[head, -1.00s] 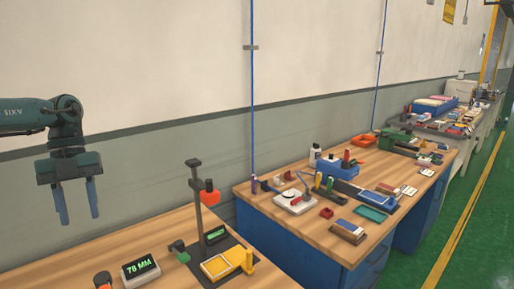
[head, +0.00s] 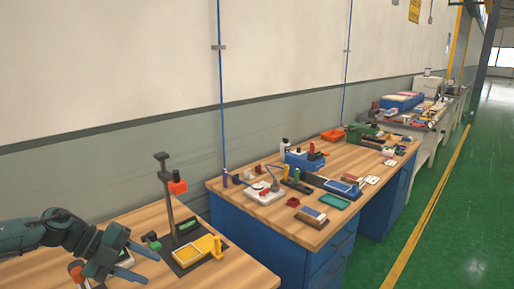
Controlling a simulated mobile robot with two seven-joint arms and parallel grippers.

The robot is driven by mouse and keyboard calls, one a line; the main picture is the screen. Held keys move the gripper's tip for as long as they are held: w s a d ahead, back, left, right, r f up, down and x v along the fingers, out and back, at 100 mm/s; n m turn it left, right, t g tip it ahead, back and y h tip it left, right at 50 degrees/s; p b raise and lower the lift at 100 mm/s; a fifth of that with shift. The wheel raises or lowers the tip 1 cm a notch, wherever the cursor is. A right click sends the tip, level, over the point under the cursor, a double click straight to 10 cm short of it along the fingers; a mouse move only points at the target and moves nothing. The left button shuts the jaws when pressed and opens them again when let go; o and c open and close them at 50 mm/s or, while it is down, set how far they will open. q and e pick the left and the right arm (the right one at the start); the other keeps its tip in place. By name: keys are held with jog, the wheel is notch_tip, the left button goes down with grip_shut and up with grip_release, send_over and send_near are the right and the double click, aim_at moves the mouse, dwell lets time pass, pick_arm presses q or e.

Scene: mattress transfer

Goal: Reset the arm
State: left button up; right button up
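My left arm (head: 45,233) comes in from the left, low over the near wooden bench. Its gripper (head: 152,269) is at the lower left, with two blue fingers pointing right. The fingers are spread apart with nothing visible between them. The gripper partly hides the small digital display box and an orange-topped object (head: 77,270) on the bench. My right gripper is not in view.
A black stand with an orange head (head: 177,187) and a yellow fixture (head: 198,249) stand right of the gripper. A second bench (head: 305,232) holds a blue box (head: 303,161) and several tools. Green floor (head: 455,220) is clear at right.

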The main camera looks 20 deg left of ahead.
pick_arm(q)
jog(key=d+f+n+t+y, duration=0.8)
jog(key=f+n+t, duration=0.1)
jog(key=n, duration=0.6)
jog(key=s+d+f+n+g+y, duration=0.1)
jog(key=s+d+f+n+g, duration=0.3)
jog(key=s, duration=0.5)
jog(key=s+d+f+n+g, duration=0.1)
jog(key=s+d+n+g, duration=0.4)
jog(key=s, duration=0.4)
jog(key=w+d+f+m+t+h+b, duration=0.1)
jog(key=w+d+f+t+b, duration=0.1)
jog(key=f, duration=0.4)
jog(key=w+d+f+m+t+h+b, duration=0.1)
jog(key=w+d+f+t+h+b, duration=0.1)
jog(key=w+d+f+t+b, duration=0.1)
notch_tip(320, 180, down, 4)
jog(key=w+d, duration=0.1)
jog(key=d, duration=0.1)
jog(key=shift+w+d+r+t, duration=0.2)
jog(key=shift+d+t, duration=0.1)
jog(key=shift+d, duration=0.1)
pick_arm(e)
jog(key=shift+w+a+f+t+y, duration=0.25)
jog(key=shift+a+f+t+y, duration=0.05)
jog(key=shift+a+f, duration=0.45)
pick_arm(q)
jog(key=shift+a, duration=0.1)
